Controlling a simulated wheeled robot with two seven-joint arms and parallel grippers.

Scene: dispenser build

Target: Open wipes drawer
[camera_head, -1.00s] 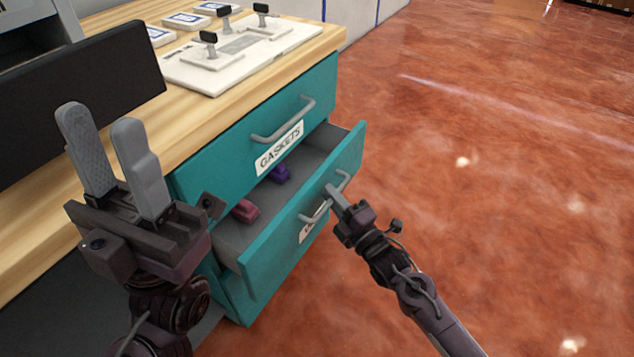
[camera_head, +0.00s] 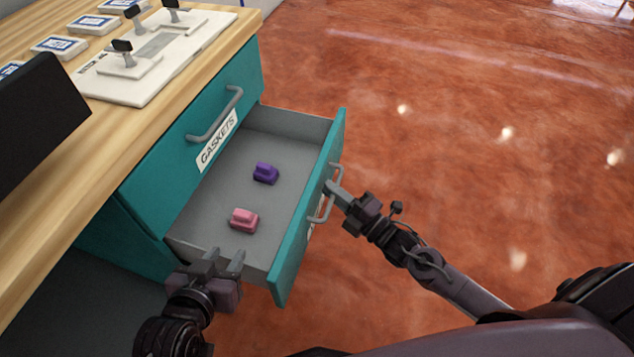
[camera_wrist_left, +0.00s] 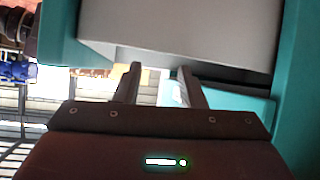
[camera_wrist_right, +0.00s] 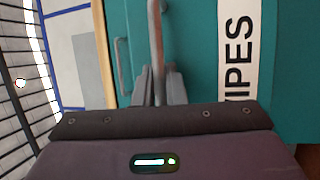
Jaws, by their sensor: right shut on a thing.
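The teal wipes drawer (camera_head: 308,235) stands well open below the gaskets drawer in the head view. Inside its grey tray lie a purple item (camera_head: 265,173) and a pink item (camera_head: 243,220). My right gripper (camera_head: 333,190) is shut on the drawer's grey handle (camera_head: 336,172); in the right wrist view the handle bar (camera_wrist_right: 156,50) runs between the fingers (camera_wrist_right: 160,85), beside a label (camera_wrist_right: 238,60) reading "IPES". My left gripper (camera_head: 225,258) is open and empty near the drawer's near side; its fingers (camera_wrist_left: 158,85) stand apart in the left wrist view.
The closed gaskets drawer (camera_head: 170,160) sits above with its own handle (camera_head: 215,115). The wooden worktop (camera_head: 120,135) carries a white fixture plate (camera_head: 150,85) and several small boxes (camera_head: 60,46). Red floor (camera_head: 450,120) to the right is clear.

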